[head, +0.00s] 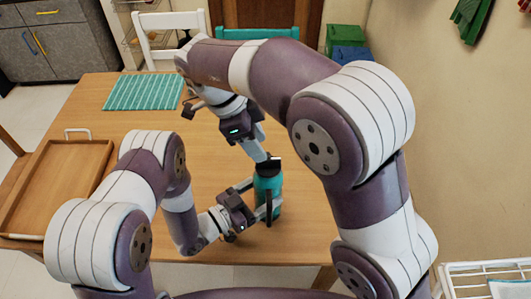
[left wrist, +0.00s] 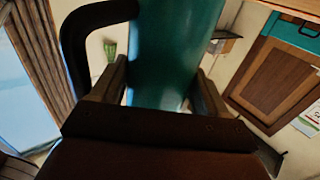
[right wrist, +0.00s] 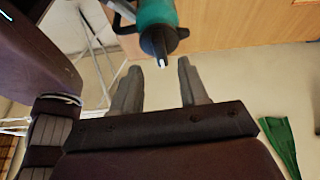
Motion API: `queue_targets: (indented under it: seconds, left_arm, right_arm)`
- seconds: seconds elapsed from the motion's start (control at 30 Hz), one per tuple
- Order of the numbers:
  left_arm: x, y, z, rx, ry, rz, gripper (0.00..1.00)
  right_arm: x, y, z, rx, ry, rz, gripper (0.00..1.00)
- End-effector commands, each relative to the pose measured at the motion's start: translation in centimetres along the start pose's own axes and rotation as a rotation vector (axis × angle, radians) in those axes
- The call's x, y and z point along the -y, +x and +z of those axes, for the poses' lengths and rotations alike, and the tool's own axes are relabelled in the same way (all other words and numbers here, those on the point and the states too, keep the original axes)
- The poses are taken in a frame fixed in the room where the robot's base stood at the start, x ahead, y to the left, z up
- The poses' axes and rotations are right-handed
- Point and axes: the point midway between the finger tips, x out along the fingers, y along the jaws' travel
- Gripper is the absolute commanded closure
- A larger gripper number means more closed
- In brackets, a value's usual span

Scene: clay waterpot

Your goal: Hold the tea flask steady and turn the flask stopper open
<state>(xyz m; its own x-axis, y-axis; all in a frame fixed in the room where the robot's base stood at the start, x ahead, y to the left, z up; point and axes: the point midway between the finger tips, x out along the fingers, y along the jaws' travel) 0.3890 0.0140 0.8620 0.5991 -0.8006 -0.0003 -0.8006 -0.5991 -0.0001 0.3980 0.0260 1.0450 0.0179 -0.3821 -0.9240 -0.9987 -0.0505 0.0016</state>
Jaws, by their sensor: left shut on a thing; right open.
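My left gripper (head: 262,196) is shut around the flask body from the left side. The dark flask stopper (right wrist: 157,40) is on the flask's top, with a small pale tip. My right gripper (right wrist: 160,65) is open and empty above the flask. In the right wrist view the stopper lies just past the fingertips, roughly centred between them. In the head view my fingers partly hide the stopper.
A wooden tray (head: 105,184) lies at the left of the table (head: 220,245). A teal striped mat (head: 144,92) lies at the back left. White and teal chairs stand behind the table.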

Motion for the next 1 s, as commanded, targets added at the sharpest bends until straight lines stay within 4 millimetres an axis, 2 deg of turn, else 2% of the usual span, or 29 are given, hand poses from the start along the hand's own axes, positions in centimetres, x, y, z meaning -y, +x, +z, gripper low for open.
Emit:
queue_targets:
  seconds: [0.1, 0.23, 0.37, 0.57, 0.67, 0.7, 1.0]
  left_arm:
    - [0.0, 0.0, 0.0, 0.000, 0.000, 0.001, 0.76]
    - [0.0, 0.0, 0.0, 0.000, 0.000, 0.001, 0.76]
    - [0.0, 0.0, 0.0, 0.000, 0.000, 0.001, 0.76]
    - [0.0, 0.0, 0.0, 0.000, 0.000, 0.001, 0.76]
    - [0.0, 0.0, 0.0, 0.000, 0.000, 0.001, 0.76]
    - [0.0, 0.0, 0.0, 0.000, 0.000, 0.001, 0.76]
    - [0.0, 0.0, 0.0, 0.000, 0.000, 0.001, 0.76]
  right_arm:
    - [0.0, 2.6, -0.1, -0.003, 0.000, 0.002, 0.56]
    - [0.0, 4.4, 0.0, -0.002, -0.001, 0.001, 0.56]
    - [0.0, 5.1, 0.0, 0.000, -0.001, -0.001, 0.56]
    - [0.0, 5.1, 0.0, 0.000, -0.001, -0.002, 0.56]
    - [0.0, 5.1, 0.0, 0.000, -0.002, -0.002, 0.86]
    - [0.0, 5.1, 0.0, 0.000, -0.002, -0.002, 0.99]
    - [0.0, 5.0, 0.0, 0.000, -0.014, -0.008, 1.00]
